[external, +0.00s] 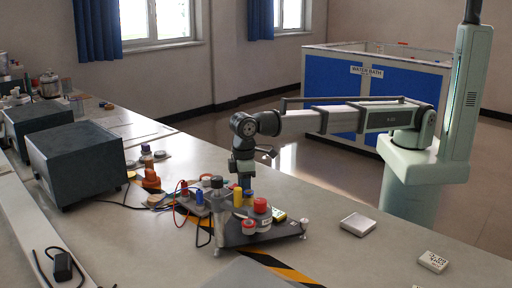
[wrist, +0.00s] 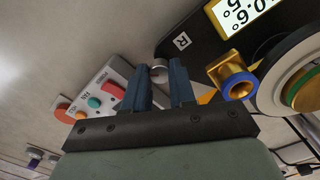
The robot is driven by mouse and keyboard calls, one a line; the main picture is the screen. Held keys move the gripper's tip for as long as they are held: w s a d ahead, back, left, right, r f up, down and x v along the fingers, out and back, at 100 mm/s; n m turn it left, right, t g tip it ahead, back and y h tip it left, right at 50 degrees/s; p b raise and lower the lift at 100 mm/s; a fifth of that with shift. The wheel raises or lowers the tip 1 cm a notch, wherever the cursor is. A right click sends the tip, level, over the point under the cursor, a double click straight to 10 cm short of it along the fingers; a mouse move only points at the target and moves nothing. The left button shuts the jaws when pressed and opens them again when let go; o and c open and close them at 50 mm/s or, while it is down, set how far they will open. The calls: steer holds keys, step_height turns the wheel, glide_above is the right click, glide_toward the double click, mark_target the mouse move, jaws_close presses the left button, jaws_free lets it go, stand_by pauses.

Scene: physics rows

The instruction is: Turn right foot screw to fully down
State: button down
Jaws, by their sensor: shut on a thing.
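The right foot screw (wrist: 160,68) is a small silvery knob beside a dark base plate (wrist: 193,38) with an "R" label. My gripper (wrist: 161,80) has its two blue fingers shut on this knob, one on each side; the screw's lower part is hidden. In the external view my gripper (external: 243,182) points down at the far side of the apparatus, and the held screw cannot be made out there. A yellow-framed display (wrist: 247,14) with digits lies on the plate; its reading is partly cut off. The apparatus base (external: 262,236) stands on the bench.
A box with coloured buttons (wrist: 103,92) is left of my fingers. A blue and yellow ring part (wrist: 238,86) is close at right. Red, yellow and black posts rise near my gripper.

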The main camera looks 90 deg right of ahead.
steer(key=shift+m, duration=2.3)
steer(key=c, duration=0.9)
jaws_free()
step_height(320, 180, up, 14)
steer(key=shift+f, duration=0.1)
